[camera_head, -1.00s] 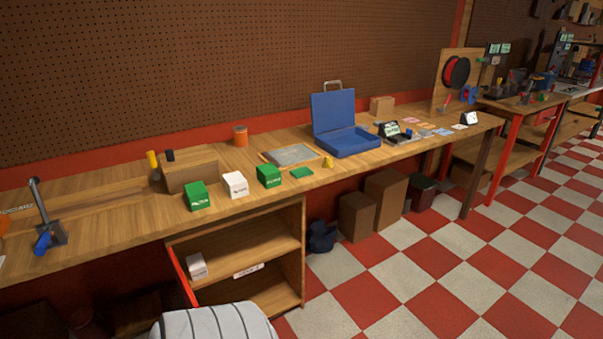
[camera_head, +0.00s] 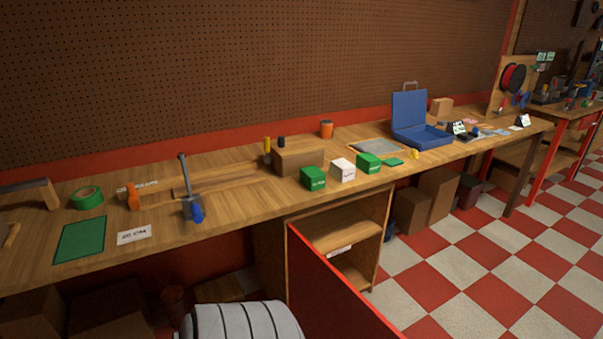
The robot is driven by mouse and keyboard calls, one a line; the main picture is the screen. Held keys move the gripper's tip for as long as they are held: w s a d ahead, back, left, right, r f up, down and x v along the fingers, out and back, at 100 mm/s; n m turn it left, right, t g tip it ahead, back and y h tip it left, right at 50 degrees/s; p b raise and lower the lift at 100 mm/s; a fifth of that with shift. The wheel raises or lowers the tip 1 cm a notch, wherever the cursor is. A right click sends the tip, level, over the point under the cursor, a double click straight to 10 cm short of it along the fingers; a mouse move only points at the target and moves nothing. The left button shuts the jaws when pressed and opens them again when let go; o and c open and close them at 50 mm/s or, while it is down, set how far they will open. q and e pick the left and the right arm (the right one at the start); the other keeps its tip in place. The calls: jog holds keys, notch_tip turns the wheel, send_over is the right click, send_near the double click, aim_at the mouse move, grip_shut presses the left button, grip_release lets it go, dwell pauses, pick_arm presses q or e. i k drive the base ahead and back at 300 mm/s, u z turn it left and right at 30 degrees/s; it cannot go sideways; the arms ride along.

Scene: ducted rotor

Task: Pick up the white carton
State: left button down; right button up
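The white carton (camera_head: 343,170) is a small white box with dark print on its front. It stands upright on the wooden workbench (camera_head: 235,215), between two green cartons. One green carton (camera_head: 313,178) is just left of it and the other (camera_head: 368,163) just right, with narrow gaps. Neither of my grippers shows in the head view, and nothing is touching the white carton.
A brown box (camera_head: 299,160) stands behind the cartons. A blue case (camera_head: 420,136) lies open to the right. A clamp-like tool (camera_head: 190,197), green tape (camera_head: 87,198) and a green mat (camera_head: 80,240) lie left. A red panel (camera_head: 335,290) stands before the shelf.

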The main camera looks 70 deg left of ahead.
aim_at(341, 168)
jog(key=k, duration=0.5)
jog(key=u, duration=2.25)
jog(key=i, duration=0.1)
